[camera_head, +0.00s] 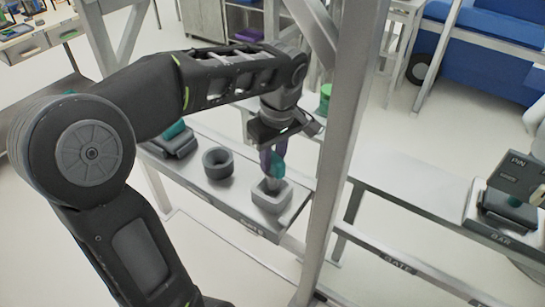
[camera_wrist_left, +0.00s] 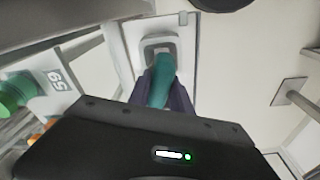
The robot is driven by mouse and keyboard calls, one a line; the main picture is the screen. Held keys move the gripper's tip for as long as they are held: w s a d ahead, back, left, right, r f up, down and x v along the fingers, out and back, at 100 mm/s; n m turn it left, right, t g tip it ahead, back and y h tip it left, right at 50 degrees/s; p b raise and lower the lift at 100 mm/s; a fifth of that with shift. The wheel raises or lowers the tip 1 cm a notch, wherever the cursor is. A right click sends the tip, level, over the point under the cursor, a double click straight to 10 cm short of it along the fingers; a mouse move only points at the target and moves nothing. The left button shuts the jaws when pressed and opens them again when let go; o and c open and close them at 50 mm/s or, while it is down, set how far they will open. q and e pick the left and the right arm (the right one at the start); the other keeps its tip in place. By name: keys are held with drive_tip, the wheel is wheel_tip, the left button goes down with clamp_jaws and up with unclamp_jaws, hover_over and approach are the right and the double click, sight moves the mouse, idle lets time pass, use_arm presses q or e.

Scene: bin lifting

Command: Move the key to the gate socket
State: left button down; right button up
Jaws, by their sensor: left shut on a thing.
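My left gripper (camera_head: 273,165) points down over the left bench and is shut on the teal key (camera_head: 278,166). In the left wrist view the key (camera_wrist_left: 161,88) sits between the purple fingers (camera_wrist_left: 165,95). The key's lower end is at a square grey socket (camera_head: 271,195) on the bench; I cannot tell whether it is inside it or just above. The socket also shows behind the key in the wrist view (camera_wrist_left: 157,46). A label reading GATE (camera_head: 398,264) is on the front edge of the right bench; no socket is clearly visible above it. My right gripper is not in view.
A round grey ring (camera_head: 218,163) and a dark block with a teal part (camera_head: 174,140) stand left on the bench. A metal post (camera_head: 345,140) rises between the two benches. A dark device marked PIN (camera_head: 515,180) stands at the right. The right bench's near part is bare.

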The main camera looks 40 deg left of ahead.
use_arm(q)
drive_tip(key=shift+f, duration=0.25)
idle(0.4)
drive_tip(key=shift+f+b, duration=0.35)
drive_tip(key=shift+b, duration=0.2)
drive_tip(key=shift+f+b, duration=1.2)
drive_tip(key=shift+f, duration=0.25)
idle(0.7)
drive_tip(key=c, duration=0.5)
unclamp_jaws()
